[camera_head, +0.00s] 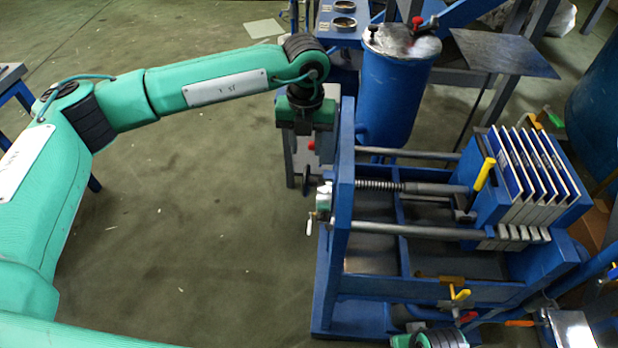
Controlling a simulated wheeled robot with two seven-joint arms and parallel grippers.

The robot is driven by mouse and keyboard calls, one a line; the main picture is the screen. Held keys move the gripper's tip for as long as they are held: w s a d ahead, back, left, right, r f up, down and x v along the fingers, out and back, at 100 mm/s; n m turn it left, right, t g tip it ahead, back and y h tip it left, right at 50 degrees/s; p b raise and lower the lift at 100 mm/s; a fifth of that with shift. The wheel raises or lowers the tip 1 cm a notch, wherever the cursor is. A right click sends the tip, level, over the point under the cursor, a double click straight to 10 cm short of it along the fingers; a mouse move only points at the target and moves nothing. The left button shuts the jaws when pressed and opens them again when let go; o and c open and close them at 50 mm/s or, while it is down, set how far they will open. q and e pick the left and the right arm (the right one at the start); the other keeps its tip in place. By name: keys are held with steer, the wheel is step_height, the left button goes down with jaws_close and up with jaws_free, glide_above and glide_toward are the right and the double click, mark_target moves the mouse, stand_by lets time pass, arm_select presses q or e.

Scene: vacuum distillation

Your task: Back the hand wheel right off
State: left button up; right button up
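The hand wheel (324,200) is at the left end of the blue press frame, on the outer side of its upright end plate. I see it nearly edge-on, with a small pale handle (309,226) low on its left. The threaded screw (380,186) runs right from the end plate towards the plate stack.
The blue press frame (340,240) with its pack of white-edged plates (530,175) fills the right. A blue vessel (392,95) stands behind it. The floor (200,250) at left is open.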

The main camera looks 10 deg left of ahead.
mark_target(306, 182)
arm_select(q)
step_height(306, 182, down, 13)
steer(key=shift+r, duration=0.1)
steer(key=shift+c, duration=0.2)
jaws_close()
